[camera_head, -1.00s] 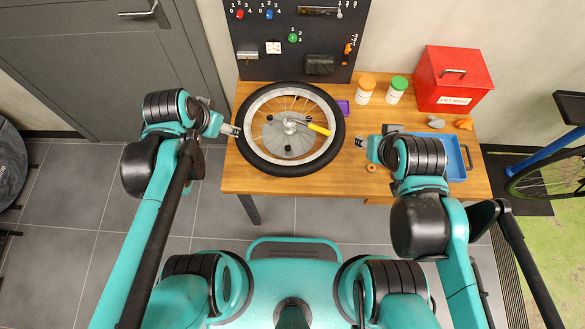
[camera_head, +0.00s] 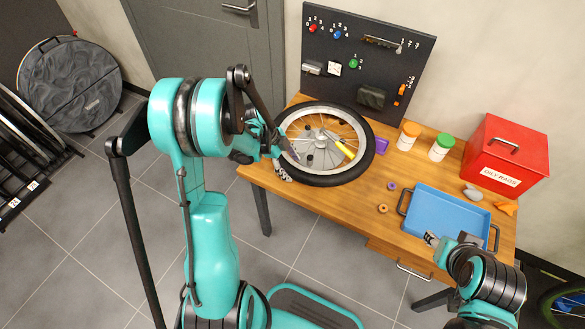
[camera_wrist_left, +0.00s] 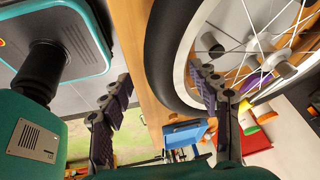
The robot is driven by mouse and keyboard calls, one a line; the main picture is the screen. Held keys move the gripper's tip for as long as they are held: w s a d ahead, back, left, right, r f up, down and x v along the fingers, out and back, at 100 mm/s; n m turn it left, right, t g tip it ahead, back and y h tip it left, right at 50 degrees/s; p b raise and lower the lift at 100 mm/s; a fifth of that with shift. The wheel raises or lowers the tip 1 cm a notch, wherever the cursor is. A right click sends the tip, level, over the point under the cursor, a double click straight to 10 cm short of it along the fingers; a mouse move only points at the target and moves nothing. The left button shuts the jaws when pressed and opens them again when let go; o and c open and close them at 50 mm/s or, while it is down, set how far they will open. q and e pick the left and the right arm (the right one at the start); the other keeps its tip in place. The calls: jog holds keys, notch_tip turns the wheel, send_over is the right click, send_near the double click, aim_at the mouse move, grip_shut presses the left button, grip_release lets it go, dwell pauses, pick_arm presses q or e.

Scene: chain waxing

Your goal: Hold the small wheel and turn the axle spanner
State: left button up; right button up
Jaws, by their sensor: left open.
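The small wheel (camera_head: 367,165) lies flat on the wooden bench, with a black tyre and silver rim. The axle spanner (camera_head: 345,149) lies across its hub, yellow handle pointing to the lower right. My left gripper (camera_head: 285,165) is at the wheel's left edge, open. In the left wrist view its fingers (camera_wrist_left: 160,85) are spread, with the tyre (camera_wrist_left: 162,50) showing between them. One finger overlaps the rim and spokes; contact cannot be told. My right gripper (camera_head: 432,238) is by the blue tray's front edge, away from the wheel; its jaws are too small to read.
The blue tray (camera_head: 414,225) sits right of the wheel on the bench. A red box (camera_head: 507,145), an orange-lidded bottle (camera_head: 408,137) and a green-lidded bottle (camera_head: 441,148) stand behind. A pegboard (camera_head: 385,70) rises at the back. Small rings lie between wheel and tray.

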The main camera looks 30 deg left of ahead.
aim_at(294, 171)
pick_arm(q)
jog(key=b+x, duration=0.2)
jog(key=x, duration=0.4)
